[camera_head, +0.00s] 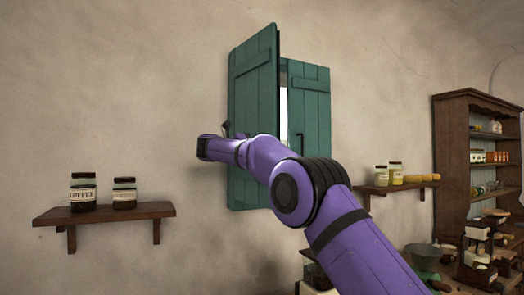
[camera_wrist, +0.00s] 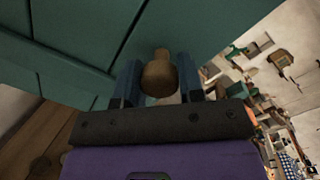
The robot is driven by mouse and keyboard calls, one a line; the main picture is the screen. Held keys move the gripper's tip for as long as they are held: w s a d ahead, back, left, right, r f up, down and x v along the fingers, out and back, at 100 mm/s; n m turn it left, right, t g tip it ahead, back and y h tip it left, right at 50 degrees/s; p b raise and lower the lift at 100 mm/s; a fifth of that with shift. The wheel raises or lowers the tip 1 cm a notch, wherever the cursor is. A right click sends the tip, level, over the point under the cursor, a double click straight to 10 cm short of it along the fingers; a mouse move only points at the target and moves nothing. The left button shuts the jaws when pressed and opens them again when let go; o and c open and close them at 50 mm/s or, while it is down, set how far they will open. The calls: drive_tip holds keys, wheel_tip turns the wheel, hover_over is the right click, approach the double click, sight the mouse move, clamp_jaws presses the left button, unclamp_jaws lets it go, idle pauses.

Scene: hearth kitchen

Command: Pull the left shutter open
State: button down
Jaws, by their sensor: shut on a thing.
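The left shutter (camera_head: 252,92) is a green plank panel, swung partly out from the wall at an angle. It also fills the upper part of the wrist view (camera_wrist: 80,35). The right shutter (camera_head: 309,108) looks closed, with a dark handle on its inner edge. A bright strip shows between the two. In the wrist view, my gripper (camera_wrist: 157,88) has its blue fingers on either side of a brown knob (camera_wrist: 158,76) on the left shutter and is shut on it. In the head view my arm hides part of the left shutter's lower half and most of the gripper.
A wall shelf (camera_head: 106,213) with two labelled jars stands out at the left. Another shelf (camera_head: 392,187) with jars is at the right, near a wooden cabinet (camera_head: 452,150). Bare wall lies left of the shutter, above the left shelf.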

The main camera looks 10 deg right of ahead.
drive_tip(key=shift+a+m+g, duration=0.3)
drive_tip(key=shift+a+g, duration=0.1)
drive_tip(key=shift+a, duration=0.1)
drive_tip(key=c, duration=0.7)
unclamp_jaws()
drive_tip(key=shift+c, duration=0.2)
drive_tip(key=shift+s+a, duration=0.1)
drive_tip(key=v, duration=1)
drive_tip(key=shift+a+f, duration=0.15)
drive_tip(key=shift+a, duration=0.15)
